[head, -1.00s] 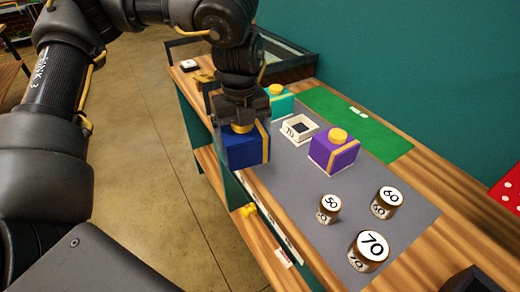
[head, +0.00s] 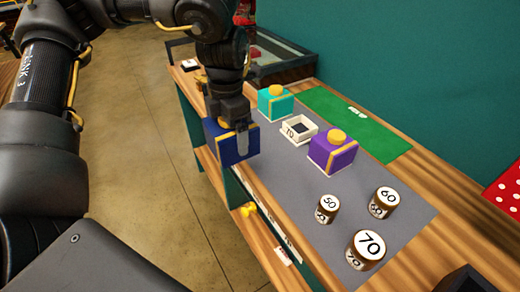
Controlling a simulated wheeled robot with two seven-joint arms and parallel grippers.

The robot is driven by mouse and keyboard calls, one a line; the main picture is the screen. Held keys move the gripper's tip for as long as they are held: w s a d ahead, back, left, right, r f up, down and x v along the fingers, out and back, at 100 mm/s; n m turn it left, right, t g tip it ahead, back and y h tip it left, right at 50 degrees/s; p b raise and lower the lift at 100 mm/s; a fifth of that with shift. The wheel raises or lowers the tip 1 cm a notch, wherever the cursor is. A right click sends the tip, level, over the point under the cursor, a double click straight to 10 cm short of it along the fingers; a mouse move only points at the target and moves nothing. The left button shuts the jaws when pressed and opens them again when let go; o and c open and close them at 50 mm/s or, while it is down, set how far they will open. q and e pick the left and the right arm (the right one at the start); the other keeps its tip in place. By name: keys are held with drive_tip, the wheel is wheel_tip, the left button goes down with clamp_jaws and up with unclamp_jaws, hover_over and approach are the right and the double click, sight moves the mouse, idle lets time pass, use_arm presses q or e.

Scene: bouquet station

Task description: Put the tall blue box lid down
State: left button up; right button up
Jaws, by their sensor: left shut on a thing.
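The blue box lid (head: 222,143) has a yellow band and is in the grip of my left gripper (head: 241,134), at the left edge of the grey mat (head: 290,183). My left gripper is shut on it from above and hides its top. I cannot tell whether the lid's underside touches the table or hangs just above it. My right gripper is not in view.
A teal box (head: 270,108), a small open white box marked 70 (head: 298,138) and a purple box (head: 323,157) stand right of the lid. Weights marked 50 (head: 328,210), 60 (head: 384,203) and 70 (head: 366,250) stand nearer. A green mat (head: 360,130) lies behind.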

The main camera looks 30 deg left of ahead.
use_arm(q)
drive_tip(key=shift+w+f+p, duration=0.55)
drive_tip(key=shift+w+f, duration=1.1)
drive_tip(key=shift+w, duration=0.65)
drive_tip(key=shift+w+f+p, duration=0.6)
drive_tip(key=shift+w+f, duration=1.05)
drive_tip(key=shift+w, duration=0.65)
drive_tip(key=shift+w+f+p, duration=0.55)
drive_tip(key=shift+w+f, duration=1.1)
drive_tip(key=shift+w, duration=0.65)
wheel_tip(320, 180, down, 3)
drive_tip(key=shift+f+p, duration=0.1)
drive_tip(key=shift+p, duration=0.25)
